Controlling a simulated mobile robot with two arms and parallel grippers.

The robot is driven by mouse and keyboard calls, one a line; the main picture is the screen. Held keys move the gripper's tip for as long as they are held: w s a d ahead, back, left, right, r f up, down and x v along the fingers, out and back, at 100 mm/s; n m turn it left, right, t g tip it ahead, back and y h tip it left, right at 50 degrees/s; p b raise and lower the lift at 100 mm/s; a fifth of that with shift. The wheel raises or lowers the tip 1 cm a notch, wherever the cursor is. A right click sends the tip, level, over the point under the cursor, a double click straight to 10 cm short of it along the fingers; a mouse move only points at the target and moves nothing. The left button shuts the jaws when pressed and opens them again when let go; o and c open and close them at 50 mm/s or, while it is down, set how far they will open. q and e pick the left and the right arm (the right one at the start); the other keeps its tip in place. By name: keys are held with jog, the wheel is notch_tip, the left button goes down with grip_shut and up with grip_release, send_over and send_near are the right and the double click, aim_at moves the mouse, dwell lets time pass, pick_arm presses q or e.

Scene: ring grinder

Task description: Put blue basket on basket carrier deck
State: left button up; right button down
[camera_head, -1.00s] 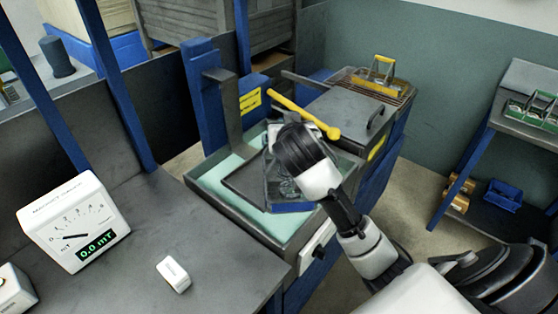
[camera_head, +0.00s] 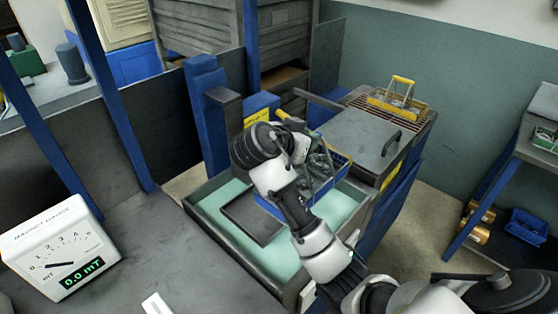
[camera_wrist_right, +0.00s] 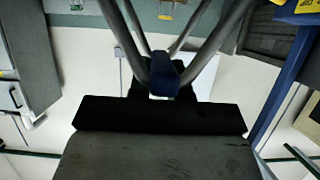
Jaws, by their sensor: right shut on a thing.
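The blue basket (camera_head: 338,160) hangs from my right gripper (camera_head: 303,148) above the teal-lined tank, with grey parts visible inside it. My wrist hides its left side. In the right wrist view, the black gripper is shut at a blue grip (camera_wrist_right: 168,78) where grey handle rods meet. A dark flat plate (camera_head: 256,219) in the tank, which looks like the carrier deck, lies bare to the lower left of the basket. Whether basket and plate touch anywhere is hidden by my arm. My left gripper is not in view.
The tank's grey rim (camera_head: 236,262) surrounds the plate. A grey lid with a handle (camera_head: 366,138) and a rack with a yellow-handled basket (camera_head: 400,97) stand behind right. A blue post (camera_head: 207,115) stands behind left. A magnet gauge (camera_head: 60,248) is on the left bench.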

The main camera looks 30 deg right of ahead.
jog(key=w+a+f+p, duration=0.3)
jog(key=w+f, duration=0.4)
jog(key=f, duration=0.1)
jog(key=shift+a+f, duration=0.2)
jog(key=shift+f, duration=0.05)
jog(key=shift+f, duration=0.15)
jog(key=c, duration=1.1)
grip_release()
jog(key=shift+s, duration=0.15)
jog(key=shift+o, duration=0.2)
